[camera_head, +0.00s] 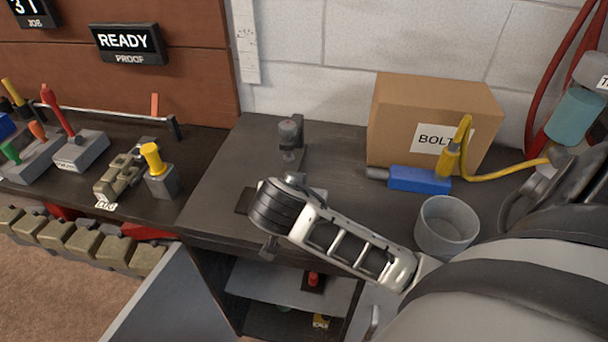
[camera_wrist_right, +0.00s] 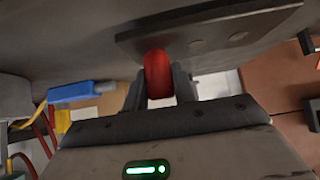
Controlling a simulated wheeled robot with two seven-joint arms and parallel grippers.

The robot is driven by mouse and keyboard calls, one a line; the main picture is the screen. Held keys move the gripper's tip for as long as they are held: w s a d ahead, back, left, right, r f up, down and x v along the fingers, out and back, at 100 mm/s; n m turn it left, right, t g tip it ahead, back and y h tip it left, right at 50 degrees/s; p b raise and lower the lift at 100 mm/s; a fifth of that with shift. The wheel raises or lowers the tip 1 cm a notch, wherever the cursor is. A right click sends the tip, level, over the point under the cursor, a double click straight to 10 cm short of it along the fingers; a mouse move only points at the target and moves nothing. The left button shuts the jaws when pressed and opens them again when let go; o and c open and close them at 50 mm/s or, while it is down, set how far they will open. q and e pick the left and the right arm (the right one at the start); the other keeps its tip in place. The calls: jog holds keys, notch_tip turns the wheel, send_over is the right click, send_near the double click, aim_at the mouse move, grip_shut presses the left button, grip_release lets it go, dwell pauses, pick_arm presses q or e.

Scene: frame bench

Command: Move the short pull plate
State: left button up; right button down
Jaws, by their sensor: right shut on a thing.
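My right gripper (camera_wrist_right: 160,86) is shut on an upright red handle (camera_wrist_right: 158,72) in the right wrist view. The handle stands on a flat dark plate (camera_wrist_right: 210,36) with round marks, which I take for the short pull plate. The plate is at or close to the bench top; I cannot tell whether it touches. In the head view, part of a dark plate (camera_head: 243,202) shows left of my right wrist, which hides the handle and fingers. My left gripper is in neither view.
A grey clamp-like fixture (camera_head: 289,140) stands behind my wrist. A cardboard box (camera_head: 435,105), a blue tool (camera_head: 419,179) and a grey cup (camera_head: 447,226) are to the right. Below, a shelf (camera_head: 265,284) holds another red-knobbed piece (camera_head: 313,279). The bench top left of the fixture is clear.

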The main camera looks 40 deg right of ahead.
jog(key=shift+r, duration=0.1)
jog(key=c, duration=1.1)
grip_release()
jog(key=shift+o, duration=0.2)
